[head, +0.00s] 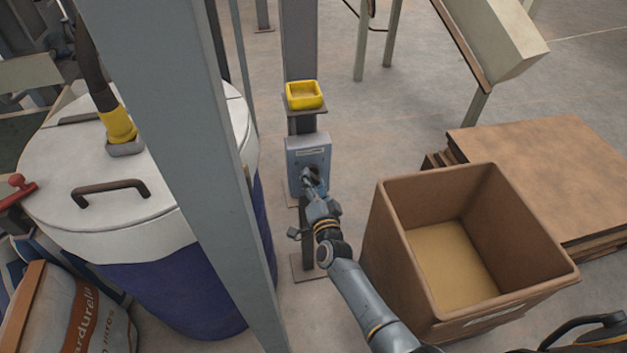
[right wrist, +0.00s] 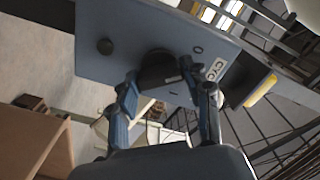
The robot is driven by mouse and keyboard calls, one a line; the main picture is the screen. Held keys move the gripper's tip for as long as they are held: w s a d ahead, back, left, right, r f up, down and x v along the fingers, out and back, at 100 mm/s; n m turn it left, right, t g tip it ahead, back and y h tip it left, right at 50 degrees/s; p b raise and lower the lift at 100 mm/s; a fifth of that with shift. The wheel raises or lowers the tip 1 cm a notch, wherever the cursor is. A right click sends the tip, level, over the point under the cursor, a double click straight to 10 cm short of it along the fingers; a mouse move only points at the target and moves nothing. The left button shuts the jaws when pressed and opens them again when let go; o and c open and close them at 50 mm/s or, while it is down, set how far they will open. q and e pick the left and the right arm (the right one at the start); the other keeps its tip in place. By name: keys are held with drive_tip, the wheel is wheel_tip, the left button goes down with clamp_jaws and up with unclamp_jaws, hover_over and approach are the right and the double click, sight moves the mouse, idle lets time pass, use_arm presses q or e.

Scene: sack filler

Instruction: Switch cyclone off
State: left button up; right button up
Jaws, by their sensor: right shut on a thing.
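The cyclone switch box (head: 308,155) is a blue-grey box on a post, with a small label near its top. My left gripper is out of view.
A yellow tray (head: 304,100) sits on a shelf just above the box. A grey column (head: 190,130) and a white-lidded blue drum (head: 60,165) stand to the left. A large brown open bin (head: 405,270) stands right of my right arm, beside stacked brown boards (head: 540,170).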

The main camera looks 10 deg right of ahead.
drive_tip(key=shift+f+n, duration=0.1)
drive_tip(key=shift+n, duration=0.2)
drive_tip(key=o, duration=1.2)
drive_tip(key=shift+c, duration=0.2)
drive_tip(key=s, duration=1.2)
